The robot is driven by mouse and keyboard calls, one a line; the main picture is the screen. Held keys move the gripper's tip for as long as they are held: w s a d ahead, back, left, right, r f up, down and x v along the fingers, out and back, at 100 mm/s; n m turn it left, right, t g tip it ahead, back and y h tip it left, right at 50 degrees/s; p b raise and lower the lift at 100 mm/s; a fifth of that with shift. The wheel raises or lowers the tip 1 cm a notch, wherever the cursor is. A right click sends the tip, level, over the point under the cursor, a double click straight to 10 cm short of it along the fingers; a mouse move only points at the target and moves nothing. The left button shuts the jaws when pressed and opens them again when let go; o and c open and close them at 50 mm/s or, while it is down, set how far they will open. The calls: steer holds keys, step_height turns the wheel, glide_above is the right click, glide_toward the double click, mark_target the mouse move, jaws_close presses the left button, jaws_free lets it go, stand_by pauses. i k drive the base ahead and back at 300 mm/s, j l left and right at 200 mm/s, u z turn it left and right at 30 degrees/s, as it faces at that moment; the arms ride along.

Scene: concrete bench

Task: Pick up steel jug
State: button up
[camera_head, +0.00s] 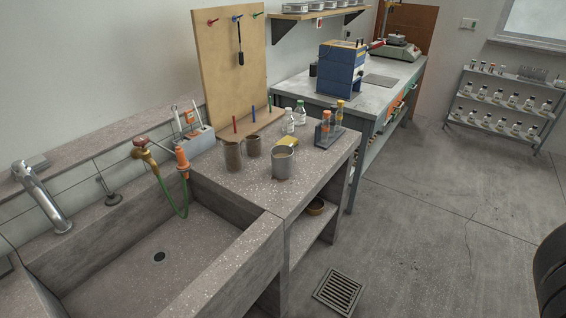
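A steel-grey jug (283,162) stands upright on the concrete bench (258,187), to the right of the sink. It is the front-most vessel of a small group and looks shiny and metallic. A brown mug (233,155) and a darker small mug (253,146) stand just to its left and behind it. My gripper is not in view. A dark curved shape at the lower right edge may be part of my own body; I cannot tell.
A yellow sponge-like item (289,139), white bottles (288,122) and a rack with orange-topped tubes (328,131) stand behind the jug. A deep sink (232,256) lies left, with a hose. Open floor (420,220) with a drain grate (338,291) lies right.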

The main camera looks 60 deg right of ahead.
mark_target(282, 154)
steer(key=i+l+u, duration=0.1)
steer(key=l, duration=0.3)
steer(key=i+l, duration=0.15)
steer(key=l, duration=0.2)
steer(key=i+l+u, duration=0.15)
steer(key=l, duration=0.25)
steer(key=l+u, duration=0.1)
steer(key=l, duration=0.3)
